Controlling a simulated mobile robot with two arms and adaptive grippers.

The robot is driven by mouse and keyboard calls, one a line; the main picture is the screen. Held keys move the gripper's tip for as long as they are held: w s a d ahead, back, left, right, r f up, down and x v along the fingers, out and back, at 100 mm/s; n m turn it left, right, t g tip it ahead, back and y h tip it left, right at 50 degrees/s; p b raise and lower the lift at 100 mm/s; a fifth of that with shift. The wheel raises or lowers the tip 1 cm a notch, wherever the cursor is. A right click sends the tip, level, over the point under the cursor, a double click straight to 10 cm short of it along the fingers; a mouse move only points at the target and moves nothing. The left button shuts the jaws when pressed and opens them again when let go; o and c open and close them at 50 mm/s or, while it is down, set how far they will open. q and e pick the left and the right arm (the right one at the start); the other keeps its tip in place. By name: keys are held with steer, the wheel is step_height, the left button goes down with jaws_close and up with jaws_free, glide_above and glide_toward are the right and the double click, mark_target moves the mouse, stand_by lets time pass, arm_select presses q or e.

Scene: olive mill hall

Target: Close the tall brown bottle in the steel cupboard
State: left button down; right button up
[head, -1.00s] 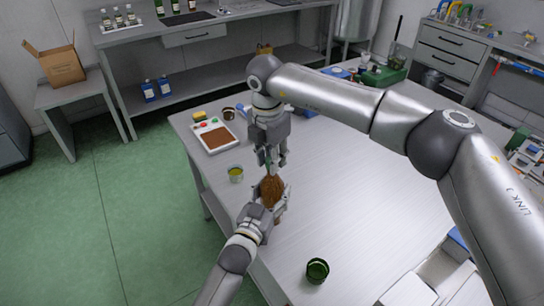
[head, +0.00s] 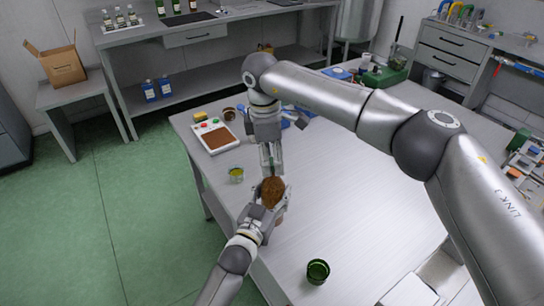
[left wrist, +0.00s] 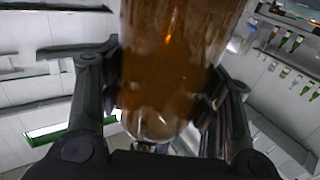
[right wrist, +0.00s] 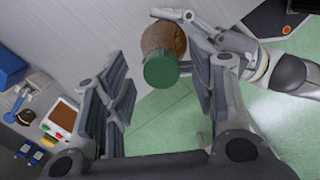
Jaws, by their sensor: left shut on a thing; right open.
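My left gripper (head: 270,203) is shut on a brown bottle (head: 272,190) above the near left part of the steel table. The bottle's brown glass fills the top middle of the left wrist view (left wrist: 170,70), between the two fingers. In the right wrist view a green cap (right wrist: 166,71) sits at the bottle's end facing that camera; how firmly it is seated cannot be told. My right gripper (head: 271,168) is open, just above the bottle. In its own view its fingers stand apart on either side, with the cap beyond them. No steel cupboard can be made out.
On the table (head: 370,190) stand a green glass cup (head: 318,271), a small yellow-green cup (head: 236,175) and a white tray with a brown panel (head: 217,138). The table's middle right is clear. A cardboard box (head: 62,66) stands on a side bench.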

steer(key=shift+r, duration=0.1)
step_height(320, 180, up, 12)
steer(key=a, duration=0.1)
steer(key=shift+s, duration=0.15)
arm_select(q)
steer(key=shift+c, duration=1.9)
jaws_free()
steer(key=shift+s, duration=0.1)
steer(key=v, duration=1.1)
steer(key=shift+s+a, duration=0.2)
steer(key=shift+s, duration=0.15)
steer(key=shift+f, duration=0.15)
arm_select(e)
steer(key=shift+a+f, duration=0.1)
steer(key=shift+f, duration=0.15)
